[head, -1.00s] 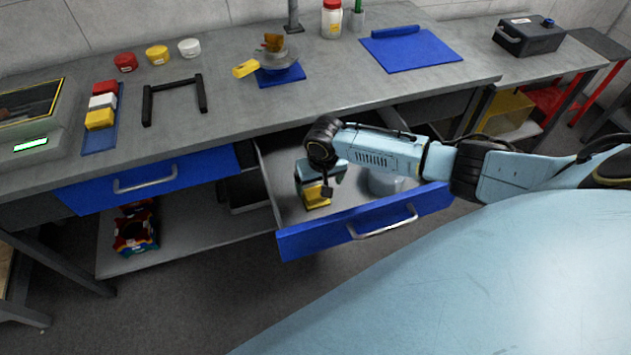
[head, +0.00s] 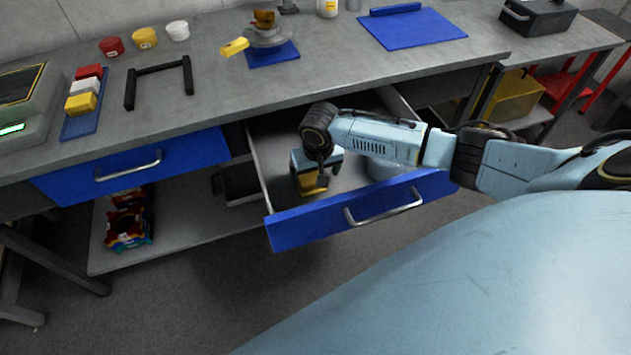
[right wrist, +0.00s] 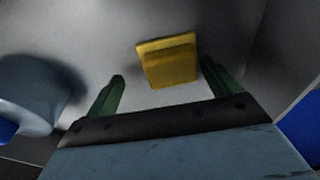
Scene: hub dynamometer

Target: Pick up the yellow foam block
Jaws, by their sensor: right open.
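A yellow foam block (head: 314,187) lies inside the open drawer (head: 362,211), partly hidden by my right gripper (head: 311,176). In the right wrist view the yellow block (right wrist: 168,62) sits on the grey drawer floor, just ahead of and between the two green fingers. The fingers of the right gripper (right wrist: 162,70) are apart with nothing held. The block looks nearer the right finger than the left. My left gripper is not in view.
A round grey-blue object (right wrist: 38,95) is in the drawer, left of the gripper in the wrist view. The drawer walls enclose the gripper.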

